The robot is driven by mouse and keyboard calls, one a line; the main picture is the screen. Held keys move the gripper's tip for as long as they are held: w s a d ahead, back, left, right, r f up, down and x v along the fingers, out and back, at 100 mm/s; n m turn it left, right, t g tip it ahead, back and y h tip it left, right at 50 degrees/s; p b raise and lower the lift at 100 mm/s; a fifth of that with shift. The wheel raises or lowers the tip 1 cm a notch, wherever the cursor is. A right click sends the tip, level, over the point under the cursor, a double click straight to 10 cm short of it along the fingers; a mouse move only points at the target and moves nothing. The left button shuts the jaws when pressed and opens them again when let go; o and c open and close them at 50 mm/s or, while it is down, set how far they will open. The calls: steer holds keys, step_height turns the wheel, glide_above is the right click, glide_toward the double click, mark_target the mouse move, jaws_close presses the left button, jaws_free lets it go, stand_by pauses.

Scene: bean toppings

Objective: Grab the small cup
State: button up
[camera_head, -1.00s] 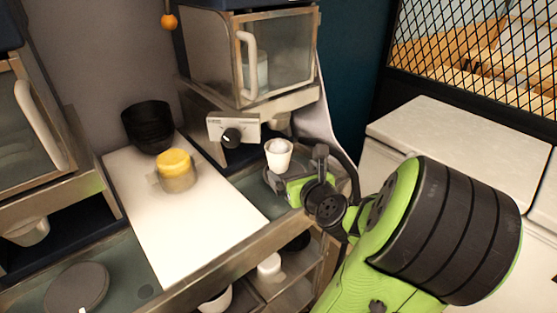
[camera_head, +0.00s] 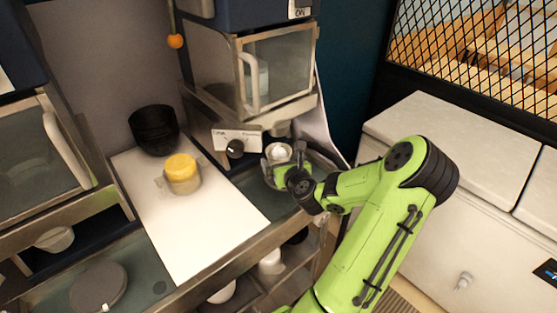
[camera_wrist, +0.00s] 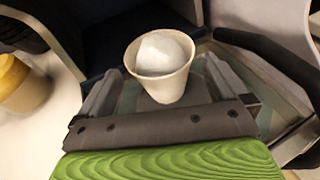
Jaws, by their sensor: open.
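The small white cup (camera_head: 279,152) stands on the counter below the dispenser, at the right of the white board. In the wrist view the cup (camera_wrist: 160,82) is upright and holds a white, rounded filling. My gripper (camera_head: 279,163) is at the cup, with its fingers spread. In the wrist view my gripper (camera_wrist: 158,98) has one finger to the left and one to the right of the cup, and the cup stands between or just beyond them. I cannot tell whether either finger touches it.
A yellow-lidded jar (camera_head: 182,174) and stacked black bowls (camera_head: 154,130) stand on the white board (camera_head: 190,235). A dispenser with a clear-fronted box (camera_head: 278,75) and a knob (camera_head: 235,149) rises close behind the cup. A round dark lid (camera_head: 98,288) lies at the lower left.

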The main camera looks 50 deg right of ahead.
mark_target(276, 152)
steer(key=x, duration=0.4)
steer(key=shift+w+d, duration=0.15)
steer(key=shift+d, duration=0.05)
steer(key=shift+a, duration=0.1)
steer(key=shift+c, duration=0.8)
steer(key=c, duration=0.9)
steer(key=shift+r, duration=0.55)
step_height(276, 152, up, 2)
steer(key=shift+r+p, duration=0.25)
steer(key=shift+p, duration=0.5)
steer(key=s+a+b, duration=0.3)
steer(key=s+b, duration=0.1)
steer(key=s+a+b, duration=0.3)
steer(key=s+b, duration=0.2)
steer(key=s+a+b, duration=0.3)
steer(key=s+b, duration=0.1)
steer(key=s, duration=0.1)
steer(key=shift+s+a+f+b, duration=0.15)
steer(key=shift+a+f+b, duration=0.1)
steer(key=shift+f+b, duration=0.1)
steer(key=shift+s+a+r+b, duration=0.3)
steer(key=shift+a+b, duration=0.15)
